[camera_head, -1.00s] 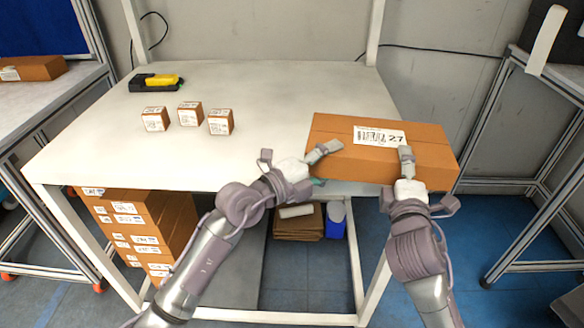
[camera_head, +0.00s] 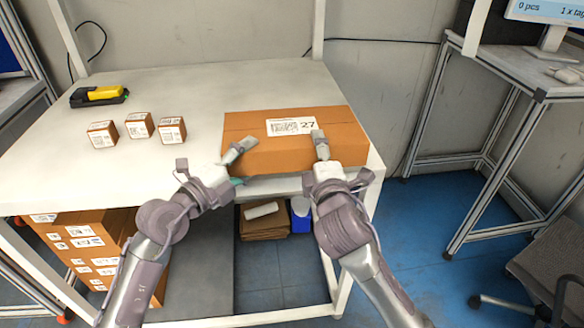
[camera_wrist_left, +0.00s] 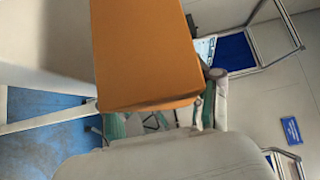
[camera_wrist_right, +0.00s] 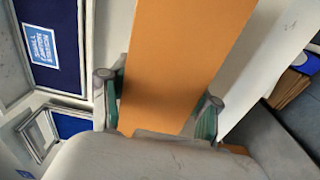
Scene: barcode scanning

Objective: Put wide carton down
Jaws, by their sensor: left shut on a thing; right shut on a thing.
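The wide carton (camera_head: 262,152) is brown, with a white barcode label reading 27 on top. It is level over the right end of the white table (camera_head: 180,85), near its front edge. Whether its underside touches the tabletop is hidden. My left gripper (camera_head: 238,152) is shut on the carton's near side, toward its left end. My right gripper (camera_head: 321,146) is shut on the near side, right of the label. The carton is between the fingers in the left wrist view (camera_wrist_left: 145,55) and in the right wrist view (camera_wrist_right: 180,60).
Three small labelled boxes (camera_head: 139,126) stand on the table left of the carton. A black and yellow scanner (camera_head: 98,96) lies behind them. Stacked brown cartons (camera_head: 85,245) and a blue container (camera_head: 300,215) are under the table. Another workbench (camera_head: 505,90) is at right.

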